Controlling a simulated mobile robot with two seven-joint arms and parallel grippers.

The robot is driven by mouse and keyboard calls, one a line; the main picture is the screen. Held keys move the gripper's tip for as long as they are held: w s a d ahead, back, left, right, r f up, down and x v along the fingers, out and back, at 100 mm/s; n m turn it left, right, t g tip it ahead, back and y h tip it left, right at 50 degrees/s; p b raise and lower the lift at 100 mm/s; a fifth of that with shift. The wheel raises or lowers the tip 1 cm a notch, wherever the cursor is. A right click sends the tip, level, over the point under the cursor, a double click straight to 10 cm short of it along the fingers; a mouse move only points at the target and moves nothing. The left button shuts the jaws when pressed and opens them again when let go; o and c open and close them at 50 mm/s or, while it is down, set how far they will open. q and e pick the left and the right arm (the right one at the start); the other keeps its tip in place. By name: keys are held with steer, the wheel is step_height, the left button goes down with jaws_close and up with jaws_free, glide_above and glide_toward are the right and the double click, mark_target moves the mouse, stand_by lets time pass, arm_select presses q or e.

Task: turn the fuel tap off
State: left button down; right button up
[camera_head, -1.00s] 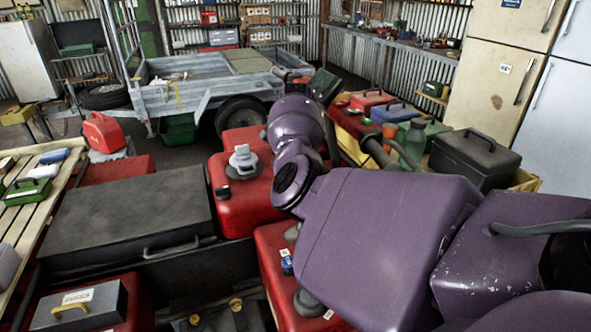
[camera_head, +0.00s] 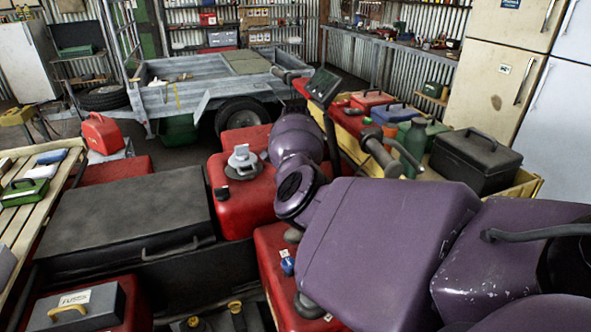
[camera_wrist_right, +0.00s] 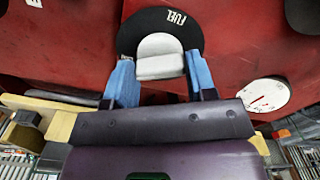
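The fuel tap's pale grey lever (camera_wrist_right: 160,58) stands on a round black plate (camera_wrist_right: 127,36) lettered FUEL, set in a red body panel, in the right wrist view. My right gripper (camera_wrist_right: 160,70) points at it, with one blue fingertip on each side of the lever. The fingers are well apart, and I cannot tell whether they touch the lever. In the head view my purple right arm hides the tap and the right gripper. My left gripper is in neither view.
A white dial (camera_wrist_right: 263,97) with a red needle is right of the tap. The red quad (camera_head: 245,190) has a grey cap, a black rear box (camera_head: 130,215) and handlebars (camera_head: 375,150) near my arm. A wooden bench (camera_head: 30,210) is at left, a trailer behind.

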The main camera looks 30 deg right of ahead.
steer(key=c, duration=0.4)
steer(key=shift+r+n+p, duration=0.2)
steer(key=shift+n+p, duration=0.9)
steer(key=shift+n, duration=0.2)
steer(key=n+p, duration=0.1)
steer(key=n, duration=0.1)
steer(key=shift+n+p, duration=0.3)
steer(key=shift+p, duration=0.05)
steer(key=n+p, duration=0.1)
steer(key=n, duration=0.2)
steer(key=shift+f+p, duration=0.1)
steer(key=shift+p, duration=0.2)
steer(key=shift+f+n+p, duration=0.1)
steer(key=shift+n+p, duration=0.35)
steer(key=shift+n, duration=1.25)
steer(key=o, duration=1)
steer(key=shift+c, duration=0.2)
